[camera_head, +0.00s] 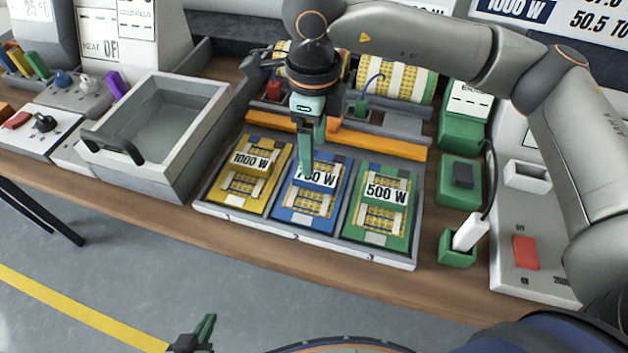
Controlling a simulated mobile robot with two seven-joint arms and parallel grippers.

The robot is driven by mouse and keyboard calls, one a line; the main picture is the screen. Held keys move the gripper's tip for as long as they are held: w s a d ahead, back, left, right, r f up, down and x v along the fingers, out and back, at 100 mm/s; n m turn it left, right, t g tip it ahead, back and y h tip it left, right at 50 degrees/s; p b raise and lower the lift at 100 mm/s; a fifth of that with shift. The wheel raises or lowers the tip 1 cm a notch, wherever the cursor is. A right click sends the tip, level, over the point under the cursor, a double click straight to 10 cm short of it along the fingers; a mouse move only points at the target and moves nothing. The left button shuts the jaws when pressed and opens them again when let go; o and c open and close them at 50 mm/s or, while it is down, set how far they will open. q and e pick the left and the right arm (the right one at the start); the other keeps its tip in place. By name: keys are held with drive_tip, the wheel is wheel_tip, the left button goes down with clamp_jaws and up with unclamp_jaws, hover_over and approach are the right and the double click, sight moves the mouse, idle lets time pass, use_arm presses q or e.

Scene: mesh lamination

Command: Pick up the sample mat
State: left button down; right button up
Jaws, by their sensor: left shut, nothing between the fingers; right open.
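Three flat mats lie side by side in a grey tray (300,237): a yellow one (232,190) marked 1000 W, a blue one (301,217) with a partly hidden label, and a green one (377,224) marked 500 W. I cannot tell which one is the sample mat. My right gripper (312,165) points down over the far part of the blue mat, its green fingers covering part of the label. It is open and holds nothing; contact cannot be told. My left gripper (206,330) is low at the bottom edge, shut and empty, away from the bench.
An open grey bin (190,140) with a black handle stands left of the tray. An orange bar (375,142) and yellow patterned rolls (400,80) lie behind it. Green blocks (460,183) and a corded white plug (470,232) are on the right. Free floor lies in front.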

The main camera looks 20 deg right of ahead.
sight(315, 177)
drive_tip(key=shift+s+f, duration=0.15)
drive_tip(key=shift+f, duration=3.3)
clamp_jaws()
